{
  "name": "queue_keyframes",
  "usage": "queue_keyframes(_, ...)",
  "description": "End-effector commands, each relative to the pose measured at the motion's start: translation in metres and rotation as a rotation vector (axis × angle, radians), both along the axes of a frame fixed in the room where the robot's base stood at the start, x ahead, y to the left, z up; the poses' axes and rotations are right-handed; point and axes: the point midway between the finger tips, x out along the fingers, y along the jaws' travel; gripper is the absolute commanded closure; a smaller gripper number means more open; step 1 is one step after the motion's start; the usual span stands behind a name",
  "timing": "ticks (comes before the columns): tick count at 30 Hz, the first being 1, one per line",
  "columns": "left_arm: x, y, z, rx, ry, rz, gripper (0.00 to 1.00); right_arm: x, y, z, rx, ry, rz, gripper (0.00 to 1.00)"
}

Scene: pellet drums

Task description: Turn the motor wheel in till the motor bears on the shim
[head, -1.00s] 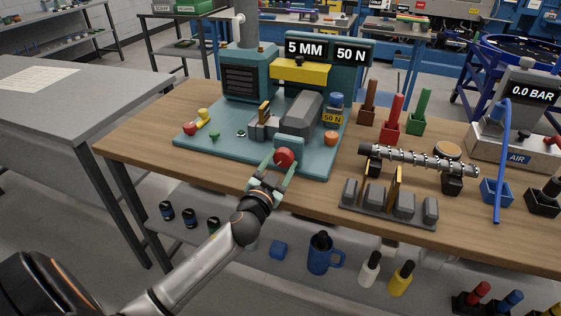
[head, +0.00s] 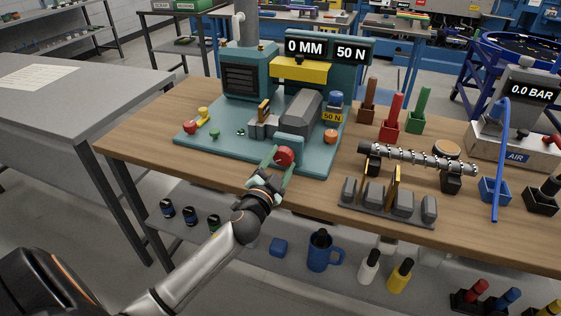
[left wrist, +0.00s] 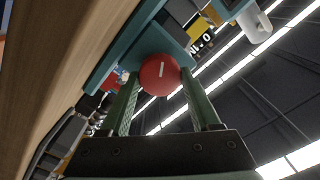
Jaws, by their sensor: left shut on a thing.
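The red motor wheel (head: 284,157) sits on the front of the teal machine, before the grey motor (head: 298,113). It also shows in the left wrist view (left wrist: 160,75), with a white line on its face. My left gripper (head: 273,165) is shut on the wheel, one green finger on each side. A gold shim (head: 264,111) stands at the left end of the motor assembly; whether they touch is too small to tell. The display (head: 321,48) reads 0 MM and 50 N. My right gripper is not in view.
A rack with grey blocks and gold strips (head: 389,203) and a screw shaft (head: 420,158) lie to the right of the machine. Red and green handled tools (head: 392,118) stand behind them. Small red, yellow and green knobs (head: 190,127) sit at the machine's left.

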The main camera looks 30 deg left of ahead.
Motion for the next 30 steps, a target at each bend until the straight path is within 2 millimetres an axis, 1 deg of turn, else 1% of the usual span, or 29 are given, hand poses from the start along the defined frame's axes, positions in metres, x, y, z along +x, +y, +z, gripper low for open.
queue_keyframes(3,0.000,0.000,0.000,-0.001,-0.002,0.000,0.92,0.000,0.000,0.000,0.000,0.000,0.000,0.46)
queue_keyframes(4,0.000,0.000,0.000,-0.001,-0.002,0.000,0.33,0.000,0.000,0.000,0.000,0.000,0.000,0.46)
queue_keyframes(11,0.000,0.000,0.000,-0.001,-0.002,0.000,0.07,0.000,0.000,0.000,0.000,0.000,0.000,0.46)
queue_keyframes(19,0.000,0.000,0.000,-0.002,0.000,0.000,0.06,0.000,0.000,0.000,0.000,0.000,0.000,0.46)
queue_keyframes(22,-0.005,-0.002,-0.001,-0.002,0.000,-0.001,0.06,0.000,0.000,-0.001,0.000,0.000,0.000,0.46)
queue_keyframes(26,-0.021,-0.005,-0.002,-0.003,0.001,-0.001,0.06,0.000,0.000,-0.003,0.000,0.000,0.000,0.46)
queue_keyframes(30,-0.047,-0.012,-0.003,-0.003,0.001,-0.001,0.06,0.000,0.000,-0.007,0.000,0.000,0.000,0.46)
